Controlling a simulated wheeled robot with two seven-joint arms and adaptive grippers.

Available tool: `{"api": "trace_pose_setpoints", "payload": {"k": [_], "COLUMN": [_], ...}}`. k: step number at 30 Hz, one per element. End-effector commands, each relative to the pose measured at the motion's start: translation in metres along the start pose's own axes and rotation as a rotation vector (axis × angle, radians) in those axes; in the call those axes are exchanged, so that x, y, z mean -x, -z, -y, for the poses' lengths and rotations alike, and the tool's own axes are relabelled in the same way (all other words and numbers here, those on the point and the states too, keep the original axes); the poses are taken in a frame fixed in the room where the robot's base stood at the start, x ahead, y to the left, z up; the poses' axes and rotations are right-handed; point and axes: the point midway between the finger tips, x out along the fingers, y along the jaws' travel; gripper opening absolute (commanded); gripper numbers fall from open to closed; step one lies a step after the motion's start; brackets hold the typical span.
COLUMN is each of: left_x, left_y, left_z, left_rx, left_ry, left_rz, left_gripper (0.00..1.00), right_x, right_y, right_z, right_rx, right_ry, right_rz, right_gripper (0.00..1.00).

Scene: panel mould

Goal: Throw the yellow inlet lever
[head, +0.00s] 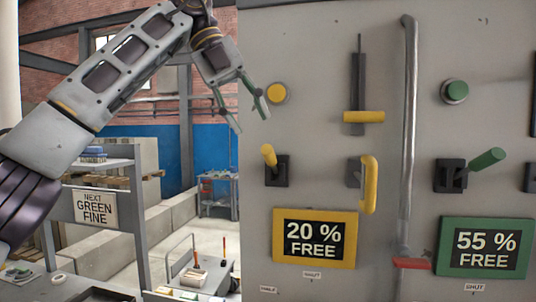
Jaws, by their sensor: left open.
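A grey panel (330,45) fills the right half of the view. A yellow-tipped lever (269,155) on a dark base sits above the yellow-framed sign "20 % FREE" (314,239) and leans up and slightly left. Other yellow controls are a round button (277,93), a slider with a crosswise grip (364,117) and a loop handle (369,184). I cannot read which is the inlet. My left gripper (248,112) is open and empty, fingers pointing down, left of the yellow button and above the lever. My right gripper is out of view.
A rack with a "NEXT GREEN FINE" sign (95,208) stands left.

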Motion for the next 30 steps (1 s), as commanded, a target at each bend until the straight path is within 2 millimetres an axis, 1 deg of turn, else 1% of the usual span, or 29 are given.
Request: {"api": "trace_pose_setpoints", "payload": {"k": [21,24,30], "left_x": [-0.07,-0.077,-0.084], "left_y": [-0.001,-0.001,0.0], "left_z": [-0.001,-0.001,0.0], "left_rx": [0.001,0.001,0.0], "left_ry": [0.0,0.0,0.001], "left_rz": [0.0,0.0,0.001], "left_gripper": [0.42,0.42,0.42], "right_x": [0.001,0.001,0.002], "right_y": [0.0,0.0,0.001], "right_z": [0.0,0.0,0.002], "right_rx": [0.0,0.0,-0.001], "right_ry": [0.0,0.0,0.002], "right_rz": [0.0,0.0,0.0], "right_gripper": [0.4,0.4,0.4]}}
